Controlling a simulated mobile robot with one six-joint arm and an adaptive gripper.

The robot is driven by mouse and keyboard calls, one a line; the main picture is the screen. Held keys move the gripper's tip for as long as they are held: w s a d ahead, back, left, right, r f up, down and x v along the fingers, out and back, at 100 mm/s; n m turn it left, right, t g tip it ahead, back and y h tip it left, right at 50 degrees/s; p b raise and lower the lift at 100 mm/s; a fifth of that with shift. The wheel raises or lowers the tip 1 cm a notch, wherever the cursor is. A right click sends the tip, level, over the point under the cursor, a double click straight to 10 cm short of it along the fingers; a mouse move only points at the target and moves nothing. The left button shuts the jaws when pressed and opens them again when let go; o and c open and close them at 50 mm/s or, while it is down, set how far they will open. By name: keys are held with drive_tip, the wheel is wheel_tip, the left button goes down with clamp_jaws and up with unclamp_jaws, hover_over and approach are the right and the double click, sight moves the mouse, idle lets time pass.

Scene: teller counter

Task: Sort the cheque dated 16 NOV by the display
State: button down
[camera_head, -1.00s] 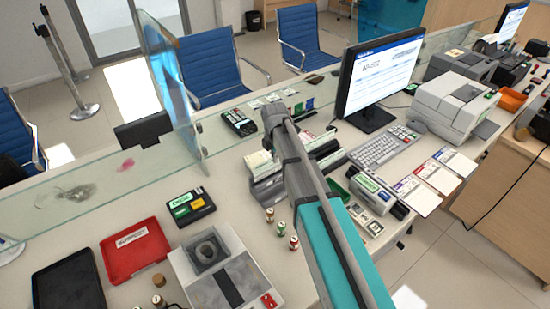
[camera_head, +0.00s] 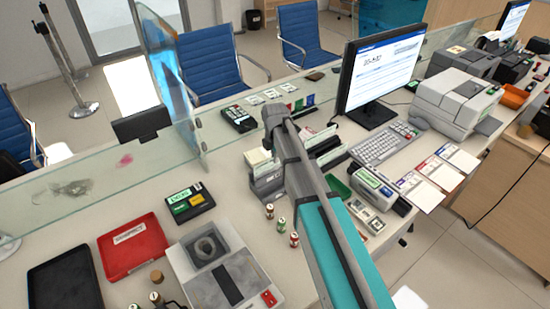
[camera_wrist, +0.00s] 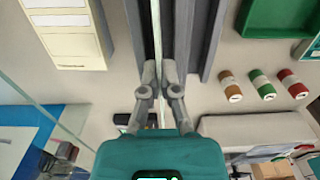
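My gripper shows in the wrist view (camera_wrist: 160,75); in the head view my own arm hides its fingertips. The fingers are close together on a thin pale sheet (camera_wrist: 157,28), seen edge-on, apparently a cheque; its date cannot be read. The sheet stands between dark grey upright dividers (camera_wrist: 183,38). In the head view, a grey rack (camera_head: 268,183) with pale papers is left of my arm, and another dark divider rack (camera_head: 332,157) is right of it. The monitor display (camera_head: 383,72) shows a large line of text, too small to read surely.
A keyboard (camera_head: 385,143), a green tray (camera_head: 338,186) and printed sheets (camera_head: 437,171) lie right of my arm. Small rolls (camera_head: 281,225), a keypad device (camera_head: 189,204) and a red tray (camera_head: 133,248) are left. A glass screen (camera_head: 75,190) runs along the counter.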

drive_tip(key=c, duration=0.7)
unclamp_jaws()
drive_tip(key=shift+r, duration=0.15)
drive_tip(key=shift+r+p, duration=3.4)
drive_tip(key=shift+p, duration=0.1)
drive_tip(key=shift+s, duration=0.1)
